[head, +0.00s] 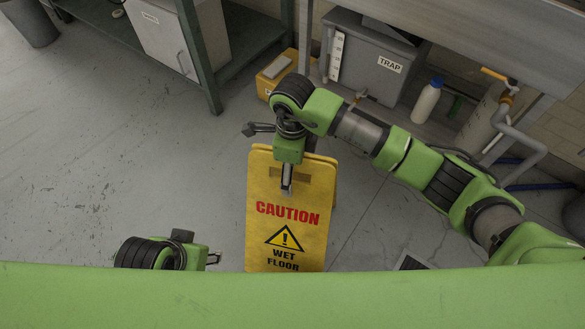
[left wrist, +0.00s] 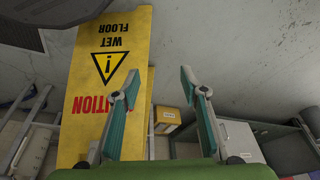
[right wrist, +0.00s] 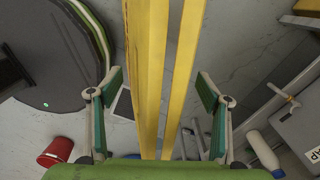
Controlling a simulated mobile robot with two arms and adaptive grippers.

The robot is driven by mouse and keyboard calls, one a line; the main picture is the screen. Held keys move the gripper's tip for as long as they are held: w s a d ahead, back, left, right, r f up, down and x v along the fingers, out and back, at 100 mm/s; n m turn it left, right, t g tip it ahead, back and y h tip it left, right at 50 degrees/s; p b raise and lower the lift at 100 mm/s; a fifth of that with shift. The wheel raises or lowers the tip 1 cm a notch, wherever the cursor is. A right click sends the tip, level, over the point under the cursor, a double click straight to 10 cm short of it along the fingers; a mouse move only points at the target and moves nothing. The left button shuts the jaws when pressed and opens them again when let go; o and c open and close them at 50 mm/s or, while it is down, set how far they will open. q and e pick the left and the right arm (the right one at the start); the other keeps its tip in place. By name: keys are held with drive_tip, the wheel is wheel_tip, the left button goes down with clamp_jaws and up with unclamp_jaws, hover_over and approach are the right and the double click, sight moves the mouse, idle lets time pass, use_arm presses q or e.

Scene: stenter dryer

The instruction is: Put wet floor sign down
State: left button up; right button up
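The yellow wet floor sign (head: 290,215) is upright in the head view, with its printed panel facing me and a second panel behind. Its lower edge is hidden by my green body, so I cannot tell whether it touches the floor. My right gripper (head: 287,180) is at the sign's top. In the right wrist view the sign's panels (right wrist: 160,60) run edge-on between the open fingers (right wrist: 160,105), with gaps on both sides. My left gripper (head: 213,258) is low and left of the sign. In the left wrist view its fingers (left wrist: 160,90) are open and empty, with the sign (left wrist: 105,70) beyond.
A grey TRAP box (head: 375,65), a white bottle with a blue cap (head: 426,100) and a yellow box (head: 275,75) stand behind the sign. A green-framed bench (head: 205,60) is at the back left. A red bucket (right wrist: 55,152) shows in the right wrist view. Left floor is clear.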

use_arm(q)
drive_tip(key=p+x, duration=0.2)
drive_tip(key=x, duration=0.4)
drive_tip(key=shift+s+f, duration=0.25)
drive_tip(key=shift+f, duration=0.25)
use_arm(e)
wheel_tip(320, 180, up, 12)
use_arm(q)
drive_tip(key=shift+d, duration=0.1)
use_arm(e)
drive_tip(key=shift+r, duration=0.1)
